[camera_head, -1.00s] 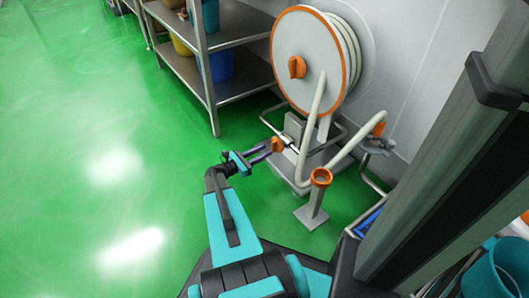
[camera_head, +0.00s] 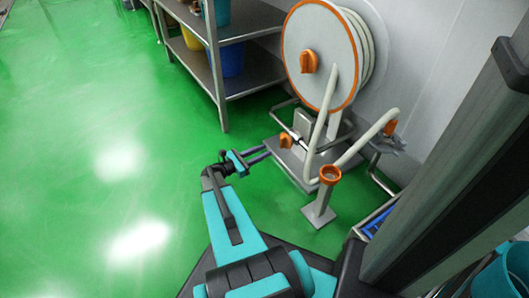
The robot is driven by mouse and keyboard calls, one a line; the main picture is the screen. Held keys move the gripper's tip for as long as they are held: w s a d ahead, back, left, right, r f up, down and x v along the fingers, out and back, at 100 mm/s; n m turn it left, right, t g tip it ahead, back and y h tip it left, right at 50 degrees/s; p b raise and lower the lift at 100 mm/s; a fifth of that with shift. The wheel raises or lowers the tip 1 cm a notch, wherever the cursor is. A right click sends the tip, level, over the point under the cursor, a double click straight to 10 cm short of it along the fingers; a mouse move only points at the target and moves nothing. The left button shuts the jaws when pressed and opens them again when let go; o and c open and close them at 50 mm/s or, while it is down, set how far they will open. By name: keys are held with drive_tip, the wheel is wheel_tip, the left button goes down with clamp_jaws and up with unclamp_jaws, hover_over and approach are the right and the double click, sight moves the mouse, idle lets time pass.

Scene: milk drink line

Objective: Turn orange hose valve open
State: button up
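The orange valve handle (camera_head: 286,141) is at the left end of a short metal fitting low in front of the hose reel (camera_head: 318,52). The reel is a white disc with an orange rim and a larger orange knob (camera_head: 308,62) at its middle. A pale hose (camera_head: 322,112) runs down from it. The handle's exact angle is too small to tell.
An orange-ringed stand (camera_head: 330,175) holds the hose's lower end to the right of my gripper. A wall tap with an orange part (camera_head: 389,127) is further right. A metal shelf (camera_head: 223,95) with buckets stands behind left. Green floor on the left is clear.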

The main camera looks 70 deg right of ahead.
drive_tip(key=b+v, duration=0.3)
drive_tip(key=v, duration=0.6)
drive_tip(key=shift+b, duration=0.3)
idle(1.0)
drive_tip(key=shift+a, duration=0.1)
drive_tip(key=shift+b, duration=0.55)
drive_tip(key=p+v, duration=0.5)
drive_tip(key=v, duration=0.9)
drive_tip(key=shift+s, duration=0.1)
drive_tip(key=shift+r+p, duration=0.1)
drive_tip(key=shift+p, duration=0.2)
